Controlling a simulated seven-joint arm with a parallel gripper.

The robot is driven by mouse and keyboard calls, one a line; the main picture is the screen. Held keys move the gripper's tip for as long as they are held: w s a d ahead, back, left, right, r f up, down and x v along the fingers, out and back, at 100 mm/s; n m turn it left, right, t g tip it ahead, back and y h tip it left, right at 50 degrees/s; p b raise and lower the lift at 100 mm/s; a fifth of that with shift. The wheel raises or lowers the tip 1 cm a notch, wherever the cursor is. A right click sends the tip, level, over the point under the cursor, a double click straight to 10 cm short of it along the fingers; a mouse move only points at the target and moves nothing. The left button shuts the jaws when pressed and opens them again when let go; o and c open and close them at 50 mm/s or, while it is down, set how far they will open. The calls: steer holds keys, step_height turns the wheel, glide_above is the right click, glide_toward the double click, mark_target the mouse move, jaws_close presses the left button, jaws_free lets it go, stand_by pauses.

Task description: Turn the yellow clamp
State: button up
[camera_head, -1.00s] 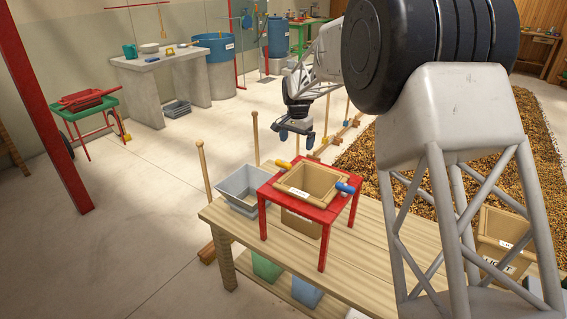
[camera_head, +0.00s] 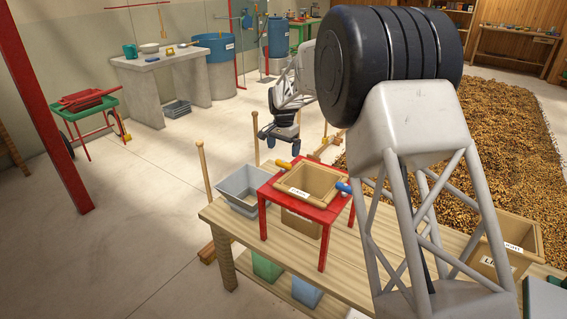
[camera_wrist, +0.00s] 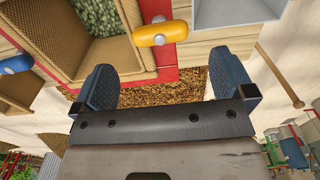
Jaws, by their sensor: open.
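The yellow clamp (camera_head: 283,164) sticks out from the back left edge of a red stand (camera_head: 322,213) that carries a wooden box (camera_head: 312,183). In the wrist view the yellow clamp (camera_wrist: 162,33) lies across the red frame, ahead of and between my fingertips, apart from both. My gripper (camera_head: 280,138) hangs above and behind the clamp in the head view. In the wrist view my gripper (camera_wrist: 161,75) shows two blue fingers spread wide with nothing between them. A blue clamp (camera_head: 343,187) is on the opposite side of the stand.
A grey bin (camera_head: 240,190) stands left of the red stand on the wooden table (camera_head: 233,222). Upright wooden posts (camera_head: 202,165) rise beside the table. A labelled wooden box (camera_head: 518,232) is at the right. Brown beans (camera_head: 475,150) cover the floor behind.

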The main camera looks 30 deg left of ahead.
mark_target(284, 161)
steer(key=shift+f, duration=3.3)
steer(key=shift+c, duration=0.3)
steer(key=c, duration=0.8)
